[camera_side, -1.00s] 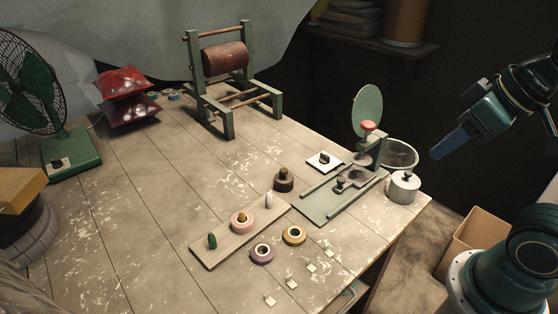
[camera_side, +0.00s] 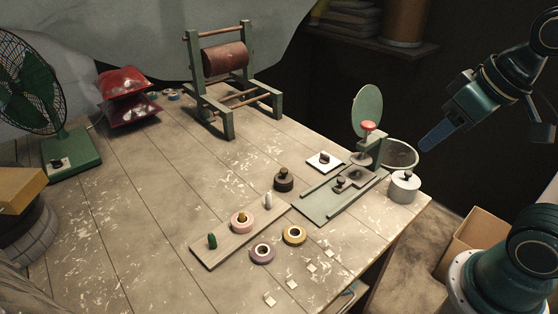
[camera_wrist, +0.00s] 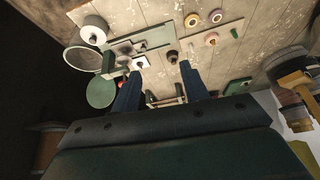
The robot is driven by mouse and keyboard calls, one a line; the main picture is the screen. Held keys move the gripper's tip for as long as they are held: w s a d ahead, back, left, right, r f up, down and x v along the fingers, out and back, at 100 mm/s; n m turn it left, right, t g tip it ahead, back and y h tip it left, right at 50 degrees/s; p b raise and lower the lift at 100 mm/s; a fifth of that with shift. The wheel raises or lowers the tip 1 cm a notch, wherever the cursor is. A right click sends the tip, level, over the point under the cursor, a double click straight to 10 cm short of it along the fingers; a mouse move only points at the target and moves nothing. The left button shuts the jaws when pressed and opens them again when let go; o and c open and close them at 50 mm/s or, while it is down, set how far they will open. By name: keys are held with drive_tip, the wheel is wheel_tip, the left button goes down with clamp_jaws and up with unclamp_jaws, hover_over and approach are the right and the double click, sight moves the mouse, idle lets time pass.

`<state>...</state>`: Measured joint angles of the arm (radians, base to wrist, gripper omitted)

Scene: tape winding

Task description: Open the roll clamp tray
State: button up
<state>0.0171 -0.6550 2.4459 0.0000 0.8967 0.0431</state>
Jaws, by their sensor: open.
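The roll clamp tray (camera_side: 362,178) is a dark flat piece with a small knob (camera_side: 340,184), lying in a green base plate (camera_side: 318,208) near the table's right edge. Behind it stand an upright green disc (camera_side: 367,110) and a red knob (camera_side: 367,126). The base plate (camera_wrist: 155,38) and green disc (camera_wrist: 101,91) also show in the wrist view. My gripper (camera_side: 428,143) hangs in the air right of the table, above and apart from the clamp. In the wrist view its two blue fingers (camera_wrist: 160,75) are spread with nothing between them.
A grey lidded pot (camera_side: 404,188) and a mesh basket (camera_side: 400,155) stand close right of the clamp. A dark knobbed weight (camera_side: 284,181) and a white tile (camera_side: 323,162) are on its left. A board with pegs (camera_side: 235,236) and tape rolls (camera_side: 294,235) lie in front left.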

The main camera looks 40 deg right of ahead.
drive_tip(key=w+d+m+g, duration=0.1)
drive_tip(key=w+d+m, duration=0.1)
drive_tip(key=w, duration=0.5)
drive_tip(key=m+g, duration=0.4)
drive_tip(key=m, duration=0.2)
hover_over(341, 179)
wheel_tip(341, 179, down, 16)
drive_tip(key=shift+d+f, duration=0.1)
wheel_tip(341, 179, down, 14)
drive_tip(key=shift+r, duration=0.1)
clamp_jaws()
